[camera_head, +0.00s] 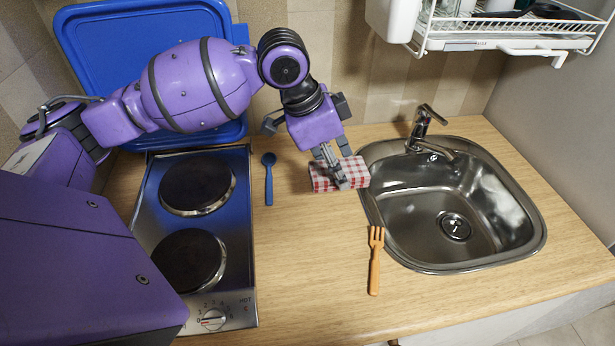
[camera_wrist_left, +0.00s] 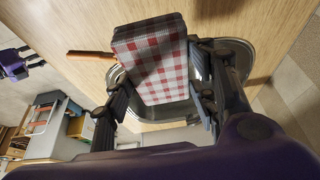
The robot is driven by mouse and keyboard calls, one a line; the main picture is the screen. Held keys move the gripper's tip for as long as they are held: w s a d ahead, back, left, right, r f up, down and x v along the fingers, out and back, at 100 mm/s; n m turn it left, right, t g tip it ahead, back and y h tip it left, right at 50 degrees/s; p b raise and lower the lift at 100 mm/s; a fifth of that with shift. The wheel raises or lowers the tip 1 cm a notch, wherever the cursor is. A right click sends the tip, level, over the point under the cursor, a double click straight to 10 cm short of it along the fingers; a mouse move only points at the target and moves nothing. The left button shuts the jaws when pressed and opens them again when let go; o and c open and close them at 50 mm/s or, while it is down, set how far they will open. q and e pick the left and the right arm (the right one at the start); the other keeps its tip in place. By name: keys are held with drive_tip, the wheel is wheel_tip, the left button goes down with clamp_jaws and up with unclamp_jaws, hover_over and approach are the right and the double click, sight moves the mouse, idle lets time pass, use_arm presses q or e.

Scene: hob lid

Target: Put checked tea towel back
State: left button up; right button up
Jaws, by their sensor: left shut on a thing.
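The checked tea towel (camera_head: 356,172) is a folded red-and-white block just left of the sink (camera_head: 480,215). My left gripper (camera_head: 334,172) reaches down over it and is shut on it. In the left wrist view the towel (camera_wrist_left: 152,62) sits between the two fingers of the left gripper (camera_wrist_left: 160,98). I cannot tell whether the towel touches the counter. In the left wrist view, a small purple gripper (camera_wrist_left: 22,62), which looks like my right one, shows at the left edge; its jaw state is unclear.
A two-plate hob (camera_head: 206,235) lies left, with a blue lid (camera_head: 135,38) upright behind it. A blue spoon (camera_head: 269,180) and an orange fork (camera_head: 375,260) lie on the wooden counter (camera_head: 310,260). A tap (camera_head: 424,128) and dish rack (camera_head: 500,30) are at right. The front counter is mostly clear.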

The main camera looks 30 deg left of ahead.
use_arm(q)
drive_tip(key=w+a+f, duration=0.1)
drive_tip(key=a+f, duration=0.1)
drive_tip(key=a, duration=0.1)
drive_tip(key=w+a+f, duration=0.2)
drive_tip(key=a+f, duration=0.1)
drive_tip(key=w+a+f, duration=0.2)
drive_tip(key=a+f, duration=0.1)
drive_tip(key=shift+w+a, duration=0.25)
drive_tip(key=shift+a, duration=0.1)
drive_tip(key=shift+a+f, duration=0.2)
drive_tip(key=shift+f, duration=0.05)
drive_tip(key=shift+w+a+f, duration=0.1)
drive_tip(key=shift+f, duration=0.75)
drive_tip(key=shift+w+a+f, duration=0.1)
drive_tip(key=shift+f, duration=0.75)
drive_tip(key=shift+d+f, duration=0.1)
drive_tip(key=o, duration=0.6)
drive_tip(key=shift+f, duration=0.1)
drive_tip(key=o, duration=0.4)
